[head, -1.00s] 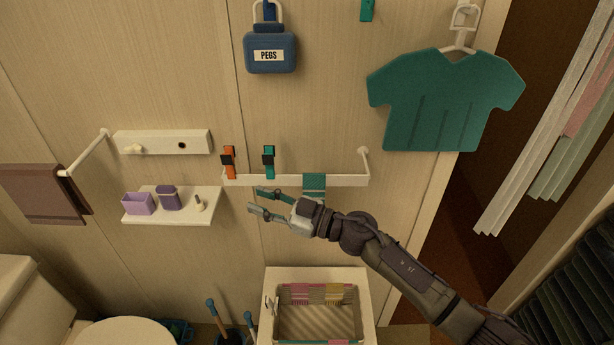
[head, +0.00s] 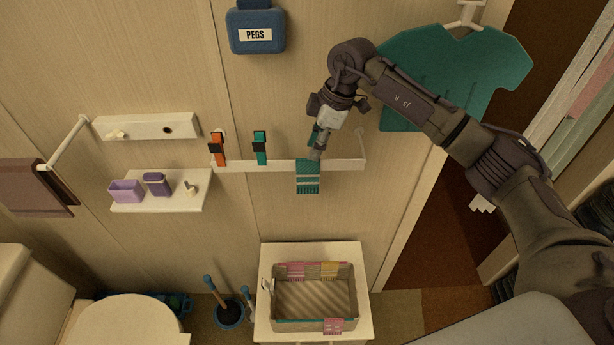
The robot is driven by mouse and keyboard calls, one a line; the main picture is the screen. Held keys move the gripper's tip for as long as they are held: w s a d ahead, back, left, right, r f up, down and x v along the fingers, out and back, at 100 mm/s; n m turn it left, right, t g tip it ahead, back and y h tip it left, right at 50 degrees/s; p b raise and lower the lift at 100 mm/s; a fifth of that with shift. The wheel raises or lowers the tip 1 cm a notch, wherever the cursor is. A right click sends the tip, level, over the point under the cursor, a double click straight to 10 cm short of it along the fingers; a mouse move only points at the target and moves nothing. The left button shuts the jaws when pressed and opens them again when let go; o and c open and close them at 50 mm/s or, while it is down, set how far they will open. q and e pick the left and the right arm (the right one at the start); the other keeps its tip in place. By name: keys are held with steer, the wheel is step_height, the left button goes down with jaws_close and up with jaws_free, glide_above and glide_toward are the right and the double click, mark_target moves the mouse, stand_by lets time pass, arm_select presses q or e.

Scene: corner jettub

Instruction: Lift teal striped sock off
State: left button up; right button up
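The teal striped sock (head: 308,181) hangs over the white wall rail (head: 345,165), right of the middle, with its striped part below the rail's front. My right gripper (head: 317,152) comes down from above, with its fingertips at the sock's top edge by the rail. The fingers show nearly edge-on, so I cannot tell whether they are open or closed on the cloth. My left gripper is out of view.
An orange peg (head: 217,149) and a teal peg (head: 260,148) are on the rail, left of the sock. A basket (head: 314,316) holding cloths stands below on a white stand (head: 263,318). A teal shirt (head: 480,70) hangs at upper right, partly behind my arm.

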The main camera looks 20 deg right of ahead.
mark_target(308, 162)
steer(key=shift+b+x, duration=1.95)
steer(key=shift+x, duration=1.05)
jaws_close()
steer(key=shift+r+p, duration=3.05)
steer(key=shift+r, duration=3.75)
